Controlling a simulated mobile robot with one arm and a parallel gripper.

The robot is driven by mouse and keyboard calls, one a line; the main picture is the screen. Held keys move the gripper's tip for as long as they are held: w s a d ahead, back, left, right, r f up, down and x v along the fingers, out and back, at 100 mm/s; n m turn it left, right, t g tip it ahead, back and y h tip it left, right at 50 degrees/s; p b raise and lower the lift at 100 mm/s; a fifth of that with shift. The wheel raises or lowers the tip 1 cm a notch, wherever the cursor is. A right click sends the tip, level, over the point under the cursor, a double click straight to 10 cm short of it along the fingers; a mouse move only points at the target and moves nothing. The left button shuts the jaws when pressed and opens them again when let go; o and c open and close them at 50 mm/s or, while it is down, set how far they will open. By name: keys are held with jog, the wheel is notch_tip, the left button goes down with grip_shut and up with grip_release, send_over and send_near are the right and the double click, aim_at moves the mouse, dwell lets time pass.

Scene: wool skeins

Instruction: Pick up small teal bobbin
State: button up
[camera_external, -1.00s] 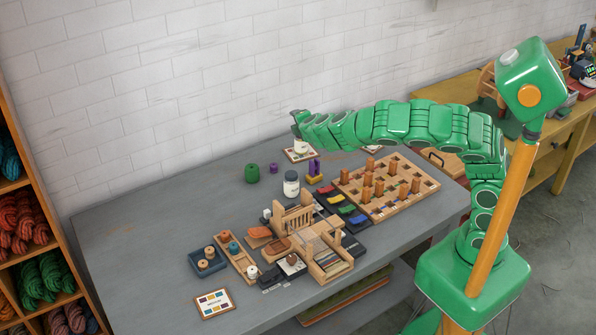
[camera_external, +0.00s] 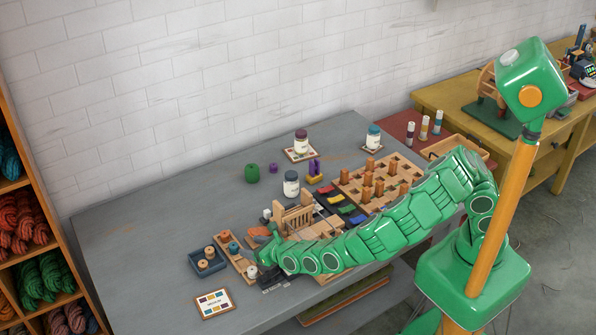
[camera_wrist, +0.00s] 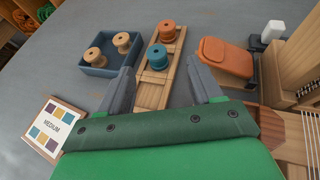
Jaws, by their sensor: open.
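The small teal bobbin (camera_wrist: 157,57) stands upright on a narrow wooden rack (camera_wrist: 151,95), just in front of an orange bobbin (camera_wrist: 167,31). It also shows on the rack in the external view (camera_external: 234,247). My gripper (camera_wrist: 159,68) is open in the wrist view, its two grey fingers spread wide. The teal bobbin appears between the fingertips in the picture; I see no contact and cannot tell the height gap. In the external view my arm reaches low over the table, its end just right of the rack.
A blue tray (camera_wrist: 99,71) with tan bobbins lies left of the rack. A card reading MEDIUM (camera_wrist: 54,127) lies nearer. An orange-topped wooden block (camera_wrist: 226,56) and a wooden loom (camera_wrist: 285,75) stand close on the right. Bare table lies beyond the tray.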

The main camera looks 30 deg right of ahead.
aim_at(234, 246)
jog(key=shift+x, duration=1.3)
jog(key=shift+w+a+f, duration=0.9)
jog(key=shift+w+f, duration=0.15)
jog(key=shift+w, duration=0.15)
jog(key=shift+x, duration=0.85)
jog(key=shift+r, duration=0.1)
jog(key=c, duration=1.1)
